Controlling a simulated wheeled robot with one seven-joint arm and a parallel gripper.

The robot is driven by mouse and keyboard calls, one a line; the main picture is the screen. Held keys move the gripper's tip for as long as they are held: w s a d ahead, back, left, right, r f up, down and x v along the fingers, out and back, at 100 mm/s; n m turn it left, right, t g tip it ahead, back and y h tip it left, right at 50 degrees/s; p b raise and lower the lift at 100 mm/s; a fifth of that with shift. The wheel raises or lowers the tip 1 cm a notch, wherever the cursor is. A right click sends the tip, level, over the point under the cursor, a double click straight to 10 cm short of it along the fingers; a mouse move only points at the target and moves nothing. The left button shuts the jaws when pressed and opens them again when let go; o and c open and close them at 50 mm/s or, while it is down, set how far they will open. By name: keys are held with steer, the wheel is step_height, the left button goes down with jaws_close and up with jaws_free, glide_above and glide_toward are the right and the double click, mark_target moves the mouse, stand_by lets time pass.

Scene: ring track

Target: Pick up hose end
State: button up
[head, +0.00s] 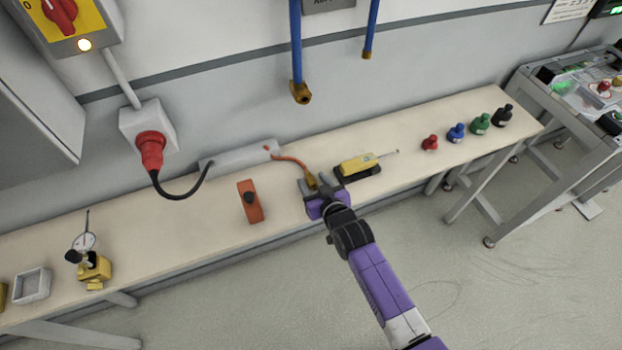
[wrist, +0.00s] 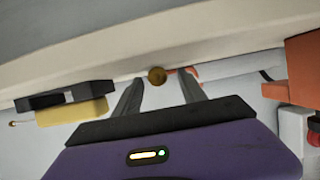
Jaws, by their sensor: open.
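An orange hose (head: 290,160) runs from a grey box on the bench to a brass hose end (head: 311,181). My gripper (head: 318,183) is over the bench right at the hose end, with its jaws open. In the wrist view, the round brass face of the hose end (wrist: 157,76) shows between the two fingertips (wrist: 160,80), with a gap to each finger. A bit of orange hose shows behind it. I cannot tell how deep it sits between the jaws.
A yellow device on a black cradle (head: 360,166) is close on the right. An orange block with a black knob (head: 250,201) stands to the left. The grey box (head: 238,156) is behind. Blue pipes (head: 297,50) hang on the wall. Several coloured knobs (head: 456,132) stand farther right.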

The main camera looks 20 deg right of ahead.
steer(key=shift+w, duration=0.1)
jaws_close()
stand_by(0.4)
